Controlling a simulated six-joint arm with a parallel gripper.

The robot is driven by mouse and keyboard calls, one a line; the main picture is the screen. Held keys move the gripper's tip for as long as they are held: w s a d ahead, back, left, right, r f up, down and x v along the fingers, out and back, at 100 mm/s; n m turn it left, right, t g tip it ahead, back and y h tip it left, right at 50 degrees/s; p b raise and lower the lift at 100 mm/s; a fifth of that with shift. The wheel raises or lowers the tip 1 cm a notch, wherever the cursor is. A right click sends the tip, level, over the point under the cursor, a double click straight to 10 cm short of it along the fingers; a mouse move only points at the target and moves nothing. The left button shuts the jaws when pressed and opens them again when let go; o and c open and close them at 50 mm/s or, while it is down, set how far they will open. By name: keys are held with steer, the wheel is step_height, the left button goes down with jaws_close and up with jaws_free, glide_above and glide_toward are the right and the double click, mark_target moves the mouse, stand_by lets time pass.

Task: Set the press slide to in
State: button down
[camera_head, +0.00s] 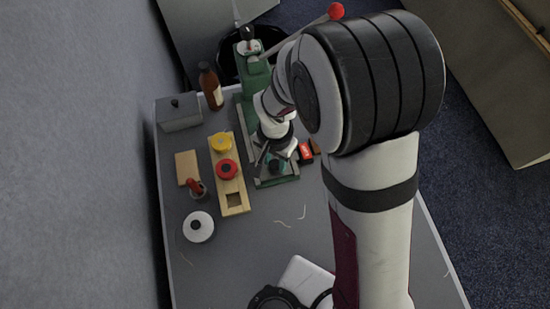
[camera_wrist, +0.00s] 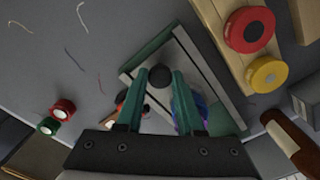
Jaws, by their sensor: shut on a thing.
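The press (camera_head: 256,80) stands at the table's far end in the head view, green, with a long lever ending in a red ball (camera_head: 335,11). Its flat base (camera_head: 276,180) reaches toward the camera; the pale-edged base also shows in the wrist view (camera_wrist: 205,75). A round black knob (camera_wrist: 160,76), apparently the slide's, shows at the tips of my gripper (camera_wrist: 157,88). My gripper (camera_head: 268,160) is low over the near end of the base, its green fingers shut on the knob. The slide's body under the fingers is mostly hidden.
A wooden board (camera_head: 235,198) with yellow (camera_head: 221,142) and red (camera_head: 227,169) round pieces lies left of the press. A brown bottle (camera_head: 210,86), grey box (camera_head: 179,112) and white round lid (camera_head: 198,227) are further left. Small red items (camera_head: 305,153) lie close right.

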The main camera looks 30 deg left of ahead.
stand_by(0.4)
steer(key=w+a, duration=0.5)
steer(key=c, duration=0.5)
jaws_free()
steer(key=shift+r, duration=0.15)
steer(key=shift+r, duration=7.8)
